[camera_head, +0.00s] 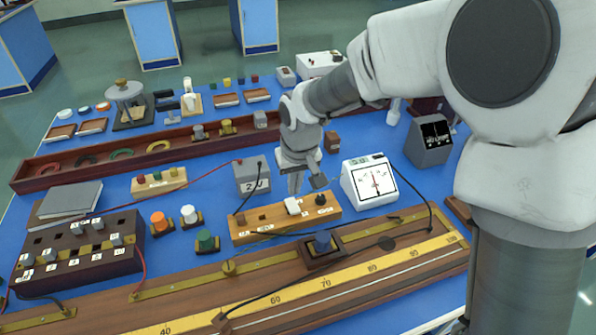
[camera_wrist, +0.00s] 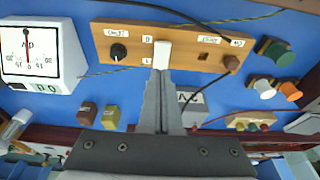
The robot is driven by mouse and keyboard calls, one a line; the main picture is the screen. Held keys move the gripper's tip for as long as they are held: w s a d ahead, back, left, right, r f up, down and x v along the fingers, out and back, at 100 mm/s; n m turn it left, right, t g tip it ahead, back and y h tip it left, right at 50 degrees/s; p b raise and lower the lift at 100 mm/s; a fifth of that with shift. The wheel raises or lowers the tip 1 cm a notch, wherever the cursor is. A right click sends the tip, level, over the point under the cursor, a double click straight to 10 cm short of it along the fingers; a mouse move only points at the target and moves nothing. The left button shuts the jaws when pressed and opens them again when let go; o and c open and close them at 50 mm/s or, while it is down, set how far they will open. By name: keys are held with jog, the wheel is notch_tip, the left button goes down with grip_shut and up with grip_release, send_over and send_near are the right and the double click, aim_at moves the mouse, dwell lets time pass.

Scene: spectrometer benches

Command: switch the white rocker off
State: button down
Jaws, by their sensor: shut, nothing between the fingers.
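The white rocker (camera_head: 292,205) sits on a wooden switch board (camera_head: 268,229) in the middle of the blue bench. Which way the rocker is tilted is unclear.
A black knob (camera_wrist: 118,51) is on the same board, beside the rocker. A white dial meter (camera_head: 370,183) stands to the right and a grey 2V box (camera_head: 252,176) behind. A long wooden bench with a yellow scale (camera_head: 345,286) lies in front. Thin wires cross near the board.

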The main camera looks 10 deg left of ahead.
aim_at(295, 208)
jog(key=shift+s+d+f+b, duration=0.1)
jog(key=shift+f+b, duration=0.1)
jog(key=shift+f, duration=0.95)
jog(key=shift+s+f+b, duration=0.1)
jog(key=shift+f+b, duration=0.05)
jog(key=shift+f, duration=0.95)
jog(key=f+b, duration=0.1)
jog(key=b, duration=0.1)
jog(key=shift+s+d+f+t+b, duration=0.1)
jog(key=shift+f+t+b, duration=0.05)
jog(key=shift+t+b, duration=0.25)
jog(key=shift+r+p, duration=0.35)
jog(key=shift+w+a+r+p, duration=0.3)
jog(key=shift+w+a+r, duration=0.1)
jog(key=shift+w, duration=0.25)
